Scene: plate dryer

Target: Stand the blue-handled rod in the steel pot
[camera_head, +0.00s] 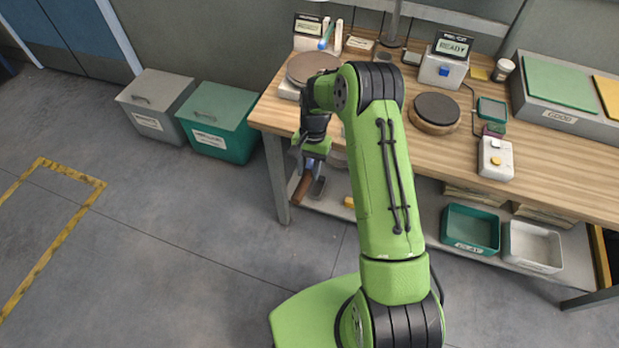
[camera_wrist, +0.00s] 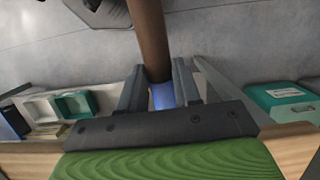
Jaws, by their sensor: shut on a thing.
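My gripper (camera_head: 311,164) hangs in front of the bench's left end, below the top's height, pointing down. It is shut on the blue handle (camera_wrist: 162,96) of the rod. The rod's brown shaft (camera_head: 302,188) reaches down and slightly left past the fingers. In the wrist view the brown shaft (camera_wrist: 149,38) runs away from the fingers to the top edge. A grey round vessel (camera_head: 338,156), partly hidden by my arm, shows under the bench top; I cannot tell for sure that it is the steel pot.
The wooden bench (camera_head: 545,165) carries a dark round plate (camera_head: 435,108), a brown-topped round plate (camera_head: 312,64) and a box with a READY display (camera_head: 452,46). Below are a teal tray (camera_head: 470,229) and a white tray (camera_head: 533,245). Bins (camera_head: 216,118) stand left. The left floor is clear.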

